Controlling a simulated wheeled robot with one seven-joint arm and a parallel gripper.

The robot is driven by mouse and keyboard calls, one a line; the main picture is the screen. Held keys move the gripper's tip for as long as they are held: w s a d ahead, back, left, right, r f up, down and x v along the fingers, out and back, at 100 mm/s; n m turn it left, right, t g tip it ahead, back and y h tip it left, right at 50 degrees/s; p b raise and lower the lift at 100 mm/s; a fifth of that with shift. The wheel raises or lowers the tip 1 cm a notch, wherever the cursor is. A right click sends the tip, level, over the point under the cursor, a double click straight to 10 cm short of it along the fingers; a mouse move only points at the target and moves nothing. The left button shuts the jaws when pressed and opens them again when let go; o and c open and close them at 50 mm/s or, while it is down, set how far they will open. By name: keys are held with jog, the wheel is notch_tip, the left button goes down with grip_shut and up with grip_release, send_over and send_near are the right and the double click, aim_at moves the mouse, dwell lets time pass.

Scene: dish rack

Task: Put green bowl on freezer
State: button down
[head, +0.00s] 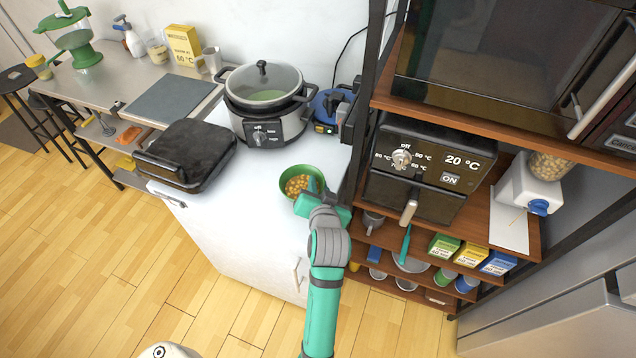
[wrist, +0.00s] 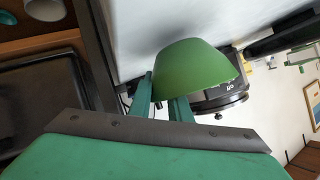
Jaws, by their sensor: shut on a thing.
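The green bowl (head: 302,170) holds small yellowish pieces of food and appears level over the front right part of the white freezer (head: 225,205) top. I cannot tell whether its base touches that top. My gripper (head: 314,187) reaches in from the front right and is shut on the bowl's near right side. In the wrist view my gripper (wrist: 161,88) has its two fingers at the bowl (wrist: 195,72), pinching its wall. The view is turned, so the bowl looks tipped there.
A slow cooker (head: 270,132) stands behind the bowl and a black grill (head: 188,150) lies to the left on the freezer. A shelf rack with an oven (head: 425,170) stands close on the right. Bare white top lies left of the bowl.

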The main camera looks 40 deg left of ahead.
jog(key=shift+f, duration=0.15)
jog(key=shift+w+f, duration=0.1)
jog(key=shift+f, duration=0.2)
jog(key=shift+s+f, duration=0.2)
jog(key=shift+f, duration=0.1)
jog(key=shift+w+f, duration=0.1)
jog(key=shift+f, duration=0.15)
dwell(0.6)
jog(key=c, duration=1.6)
grip_release()
jog(key=shift+o, duration=0.2)
jog(key=v, duration=1)
jog(key=shift+s+d+r, duration=0.15)
jog(key=shift+s+d, duration=0.1)
